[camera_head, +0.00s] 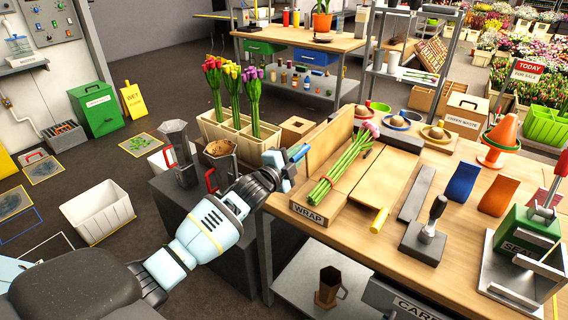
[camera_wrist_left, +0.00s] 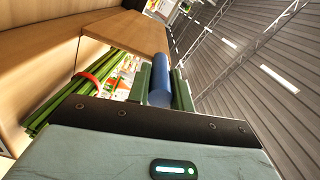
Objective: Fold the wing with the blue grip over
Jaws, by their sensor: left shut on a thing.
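My left gripper (camera_head: 293,160) is shut on the blue grip (camera_head: 299,152) at the left edge of the wrapping board. The left wrist view shows the blue grip (camera_wrist_left: 160,88) between the two green fingers. The wing with the blue grip (camera_head: 326,140) stands tilted up from the board, left of the tulip bunch. The bunch (camera_head: 342,165) lies on the board, green stems toward me and pink heads away; its red band (camera_wrist_left: 88,77) shows in the left wrist view. The other wing (camera_head: 385,178) lies flat, with a yellow grip (camera_head: 380,220) at its near edge. My right gripper is out of view.
The WRAP label (camera_head: 307,213) marks the board's front. Right of it stand a grey tool with a black handle (camera_head: 433,216), blue (camera_head: 462,182) and orange (camera_head: 497,197) ramps and a green SEAL device (camera_head: 527,238).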

